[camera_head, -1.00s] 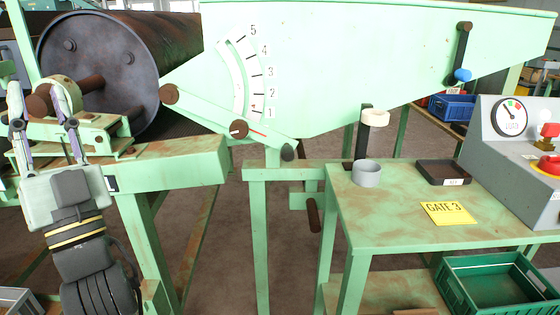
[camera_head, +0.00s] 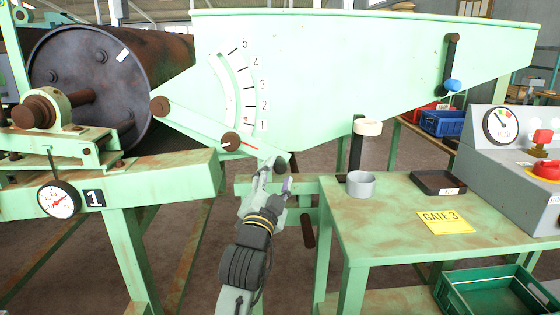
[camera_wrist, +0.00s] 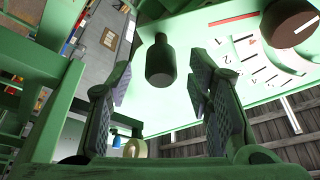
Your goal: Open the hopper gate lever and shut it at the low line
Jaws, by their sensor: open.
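The green lever arm (camera_head: 195,125) slopes down right from a brown pivot across the hopper's (camera_head: 330,75) left end. Its red pointer is just below the 1 on the numbered scale (camera_head: 228,90). A dark handle knob (camera_head: 280,164) sits at its lower end. My gripper (camera_head: 274,180) is open just below this knob. In the wrist view, the dark knob (camera_wrist: 160,62) shows between the spread fingers of my gripper (camera_wrist: 158,90), with visible gaps on both sides. A second, dark lever (camera_head: 453,62) with a blue knob (camera_head: 452,85) hangs on the hopper's right side.
A green bench (camera_head: 400,215) stands to the right with a grey cup (camera_head: 360,184), a black tray (camera_head: 438,183), a yellow GATE 3 sign (camera_head: 446,222) and a grey gauge box (camera_head: 505,165). A drum (camera_head: 90,80) and its frame are at left.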

